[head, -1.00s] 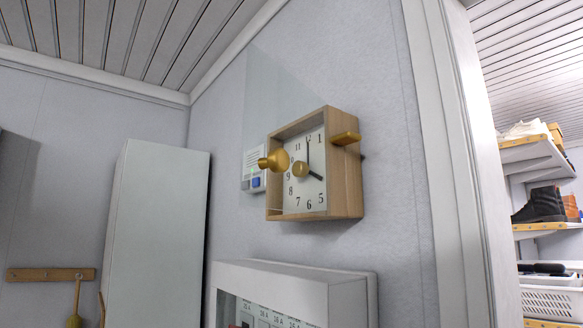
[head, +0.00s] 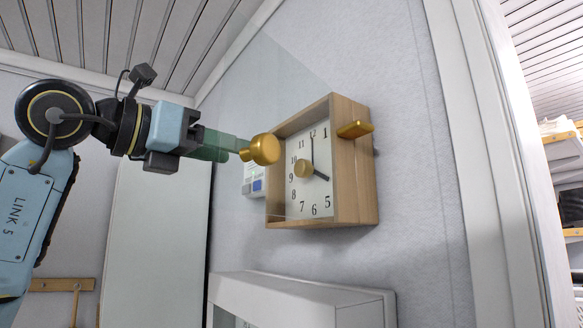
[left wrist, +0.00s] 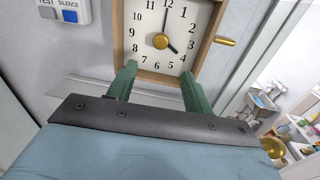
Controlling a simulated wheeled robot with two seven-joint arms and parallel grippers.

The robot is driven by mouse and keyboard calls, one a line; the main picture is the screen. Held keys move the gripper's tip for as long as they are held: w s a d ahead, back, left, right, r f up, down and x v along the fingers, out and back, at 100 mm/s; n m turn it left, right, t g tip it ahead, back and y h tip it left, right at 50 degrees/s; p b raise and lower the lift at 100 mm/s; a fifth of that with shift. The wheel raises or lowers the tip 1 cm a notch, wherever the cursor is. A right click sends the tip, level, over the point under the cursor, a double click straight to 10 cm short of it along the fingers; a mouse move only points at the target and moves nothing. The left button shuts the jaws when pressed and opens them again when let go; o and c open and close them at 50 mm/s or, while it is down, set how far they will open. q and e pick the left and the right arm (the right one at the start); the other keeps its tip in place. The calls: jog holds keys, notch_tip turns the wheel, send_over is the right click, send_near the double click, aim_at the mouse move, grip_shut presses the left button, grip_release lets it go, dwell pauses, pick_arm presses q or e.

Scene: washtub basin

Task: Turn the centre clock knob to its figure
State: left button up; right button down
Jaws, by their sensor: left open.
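The wooden box clock (head: 355,175) hangs on the wall, with a white numbered face (head: 316,195). Its brass centre knob (head: 303,168) also shows in the left wrist view (left wrist: 161,40). The long black hand points to 12 and the short one to 4. A larger brass knob (head: 264,149) stands out in front of the clock's left side. My left gripper (head: 240,148) is open, its green fingertips near that knob in the picture; contact cannot be told. In the left wrist view its fingers (left wrist: 158,70) are apart and empty, pointing at the clock's lower part.
A brass piece (head: 355,130) sticks out at the clock's right side. A faint clear pane (head: 275,85) shows at the clock's left. A panel with TEST and SILENCE buttons (left wrist: 65,8) is left of the clock. A white cabinet (head: 300,290) stands below.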

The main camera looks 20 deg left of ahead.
pick_arm(q)
jog(key=p+x, duration=0.4)
jog(key=x, duration=0.8)
jog(key=shift+w+d, duration=0.25)
jog(key=shift+w, duration=0.05)
jog(key=c, duration=1)
